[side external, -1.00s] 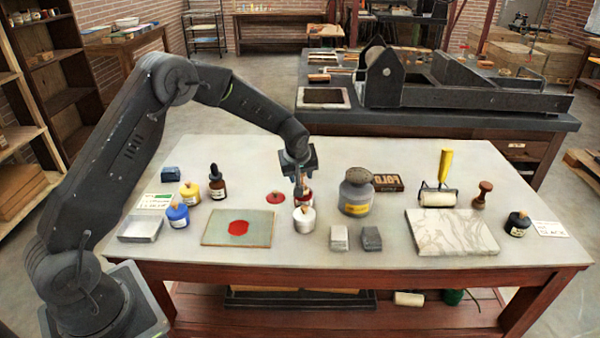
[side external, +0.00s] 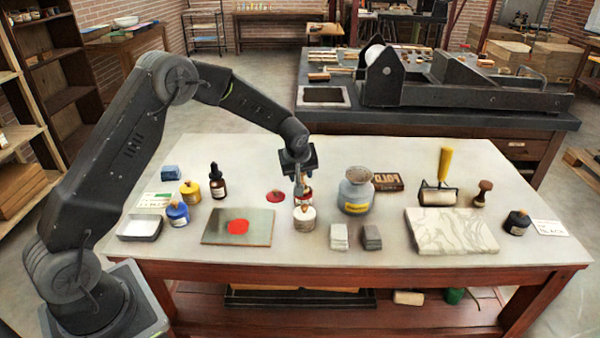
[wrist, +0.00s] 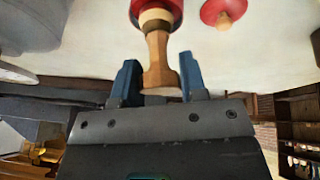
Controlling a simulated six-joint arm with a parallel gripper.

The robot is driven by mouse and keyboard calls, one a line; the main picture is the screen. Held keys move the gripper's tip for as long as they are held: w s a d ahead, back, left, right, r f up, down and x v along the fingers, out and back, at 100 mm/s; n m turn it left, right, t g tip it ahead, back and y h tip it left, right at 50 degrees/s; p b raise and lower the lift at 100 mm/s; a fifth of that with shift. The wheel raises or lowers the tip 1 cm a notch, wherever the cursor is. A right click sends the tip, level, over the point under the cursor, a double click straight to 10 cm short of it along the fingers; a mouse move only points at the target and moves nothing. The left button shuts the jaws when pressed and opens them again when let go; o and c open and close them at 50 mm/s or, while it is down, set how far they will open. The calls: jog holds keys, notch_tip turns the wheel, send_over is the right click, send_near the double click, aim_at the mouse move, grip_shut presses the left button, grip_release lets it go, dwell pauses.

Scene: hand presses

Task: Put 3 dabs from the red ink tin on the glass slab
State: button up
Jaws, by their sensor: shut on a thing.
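The red ink tin (side external: 307,190) stands mid-table, partly hidden behind a white tin and my gripper. It also shows at the top of the wrist view (wrist: 172,16). My gripper (wrist: 158,78) is shut on a wooden dabber (wrist: 157,52), one blue finger on each side of its handle. The dabber's lower end is in or at the tin's mouth; its tip is hidden. In the side view my gripper (side external: 299,182) is right over the tin. The glass slab (side external: 214,235) lies flat to the left, with one red ink patch (side external: 238,227) on it.
A red lid (side external: 275,197) lies left of the tin. The white tin (side external: 304,217) stands close in front. A grey jar (side external: 356,190) is to the right. Blue (side external: 177,212) and yellow (side external: 190,191) tins and a dropper bottle (side external: 217,181) stand beyond the slab's left side.

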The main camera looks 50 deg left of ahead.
jog(key=shift+f, duration=0.1)
jog(key=shift+r, duration=3.6)
jog(key=shift+s, duration=0.1)
jog(key=s+a+f+g, duration=0.1)
jog(key=s+a, duration=0.1)
jog(key=s, duration=0.7)
jog(key=s+a+f, duration=0.1)
jog(key=s+a, duration=0.1)
jog(key=s, duration=0.8)
jog(key=shift+w+a+f, duration=0.1)
jog(key=shift+f, duration=1.35)
jog(key=shift+w+a+f, duration=0.1)
jog(key=shift+f, duration=1.35)
jog(key=shift+s+f, duration=0.1)
jog(key=shift+f, duration=0.65)
jog(key=shift+r, duration=0.1)
